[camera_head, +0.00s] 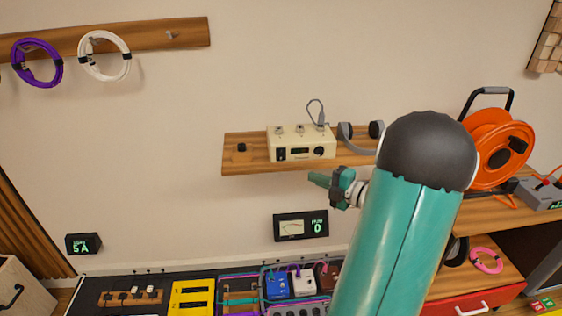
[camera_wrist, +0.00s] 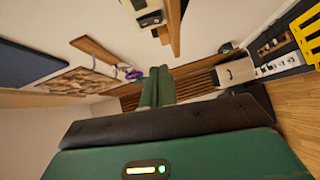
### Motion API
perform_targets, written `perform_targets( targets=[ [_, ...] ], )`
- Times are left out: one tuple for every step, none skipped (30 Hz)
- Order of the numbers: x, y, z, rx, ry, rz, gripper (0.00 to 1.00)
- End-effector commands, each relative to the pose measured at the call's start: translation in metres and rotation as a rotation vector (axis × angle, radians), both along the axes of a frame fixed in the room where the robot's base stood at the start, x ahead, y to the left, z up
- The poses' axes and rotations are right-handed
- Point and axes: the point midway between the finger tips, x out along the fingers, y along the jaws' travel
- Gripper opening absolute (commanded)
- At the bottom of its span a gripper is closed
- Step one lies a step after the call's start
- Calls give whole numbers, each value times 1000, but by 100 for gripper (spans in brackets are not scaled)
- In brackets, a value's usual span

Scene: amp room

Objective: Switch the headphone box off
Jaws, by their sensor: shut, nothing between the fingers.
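The headphone box (camera_head: 302,145) is a cream unit on the wooden wall shelf. Its front has a dark switch at the left, a dark display and a black knob at the right; the switch position is too small to tell. A grey cable rises from its top right. In the wrist view my gripper (camera_wrist: 160,72) shows as two green fingers together, and part of the box (camera_wrist: 150,18) shows at the top edge.
Grey headphones (camera_head: 359,138) sit on the shelf (camera_head: 236,164) right of the box, partly behind my arm. A meter panel (camera_head: 301,226) hangs below. A pedalboard (camera_head: 210,290) fills the lower area. An orange cable reel (camera_head: 492,122) stands at right.

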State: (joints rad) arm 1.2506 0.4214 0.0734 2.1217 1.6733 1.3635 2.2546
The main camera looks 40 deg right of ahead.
Motion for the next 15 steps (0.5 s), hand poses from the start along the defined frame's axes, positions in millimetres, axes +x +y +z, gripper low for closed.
perform_targets(
  targets=[
    [-2,-1,0,0,1,-2,0],
    [-2,-1,0,-1,1,-3,0],
    [-2,-1,0,-1,1,-3,0],
    [-3,-1,0,-1,1,-3,0],
    [-2,0,0,-1,1,-2,0],
    [-2,0,0,-2,1,-2,0],
    [-1,0,0,-2,1,-2,0],
    [1,0,0,-2,1,-1,0],
    [4,1,-1,-2,1,-1,0],
    [7,2,-1,-2,1,0,0],
    [11,3,-1,-3,1,1,0],
    [16,4,-2,-3,1,3,0],
    [21,5,-2,-3,0,3,0],
    [26,6,-3,-2,0,3,0],
    [34,8,-4,-2,1,4,0]
  ],
)
